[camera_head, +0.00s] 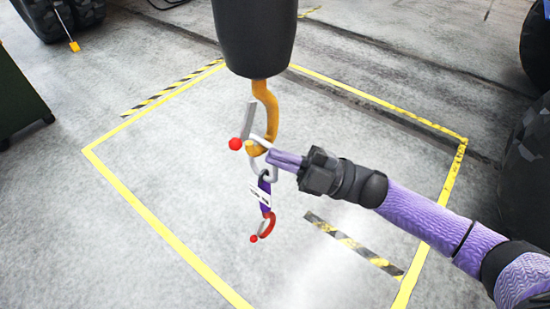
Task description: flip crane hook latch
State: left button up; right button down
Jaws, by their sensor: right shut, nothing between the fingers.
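A yellow-orange crane hook (266,103) hangs below a dark hook block (255,38) in the upper middle of the head view. A grey latch (248,121) sits at the hook's left side, with a red ball (235,144) near its lower end. A metal link and a purple sling (264,187) with a white tag hang under the hook, ending in a small red hook (267,224). My right gripper (273,155) is shut and empty, its purple fingertips at the lower right of the crane hook. Whether the tips touch hook or link I cannot tell. My left gripper is out of view.
Yellow lines (160,228) mark a floor area around the hook. A black-and-yellow striped strip (354,243) lies on the floor at lower right. Large dark tires stand at the right edge (530,165) and upper left (42,18). A dark green container (18,100) stands at left.

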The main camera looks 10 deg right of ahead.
pick_arm(q)
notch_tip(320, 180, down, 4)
jog(key=b, duration=0.3)
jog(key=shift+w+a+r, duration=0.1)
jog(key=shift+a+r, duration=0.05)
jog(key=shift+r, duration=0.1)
pick_arm(e)
jog(key=v, duration=0.9)
jog(key=shift+f, duration=0.1)
jog(key=shift+d, duration=0.15)
